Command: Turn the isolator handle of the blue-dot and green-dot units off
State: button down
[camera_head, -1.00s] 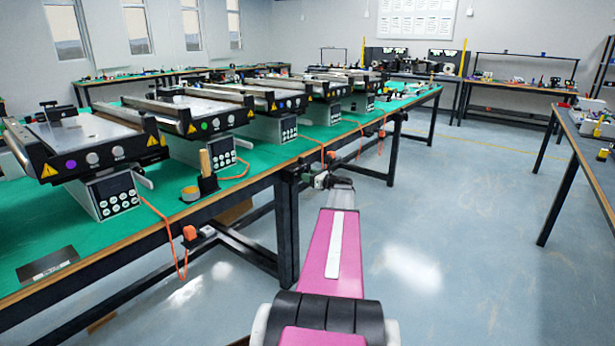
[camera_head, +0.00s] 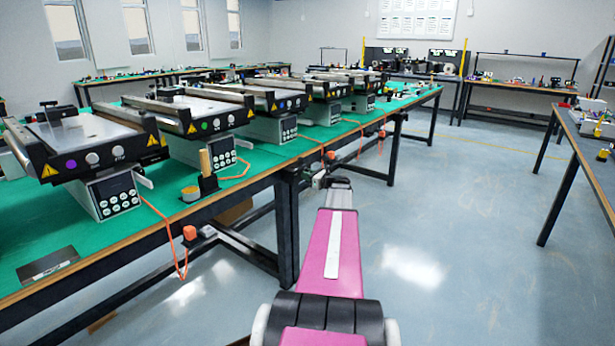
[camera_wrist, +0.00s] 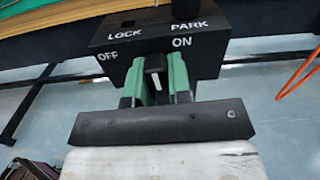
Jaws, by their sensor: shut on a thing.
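In the wrist view, a black isolator box (camera_wrist: 205,58) carries white LOCK, OFF, PARK and ON labels. Its dark handle (camera_wrist: 155,64), with a pale tip, lies between OFF and ON. My gripper (camera_wrist: 157,80) is shut on this handle, with green fingers on both sides hiding much of it. In the head view, my gripper (camera_head: 318,179) is at the front edge of the green bench (camera_head: 165,215). The green-dot unit (camera_head: 204,125) stands behind the purple-dot unit (camera_head: 71,164).
An orange-red fitting (camera_head: 190,232) with an orange cable hangs under the near bench edge. Open floor (camera_head: 470,230) lies right, before another table (camera_head: 580,150).

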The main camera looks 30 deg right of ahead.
jog(key=n, duration=0.4)
jog(key=shift+s+a+n, duration=0.1)
jog(key=shift+a+n, duration=0.05)
jog(key=shift+n, duration=0.15)
jog(key=n, duration=0.4)
jog(key=shift+f, duration=0.1)
jog(key=n, duration=0.5)
jog(key=shift+a+f, duration=0.1)
jog(key=shift+s+f+n, duration=0.1)
jog(key=shift+f+n, duration=0.05)
jog(key=shift+n, duration=1.75)
jog(key=c, duration=1)
grip_release()
jog(key=shift+c, duration=0.2)
jog(key=v, duration=1)
jog(key=shift+s, duration=0.35)
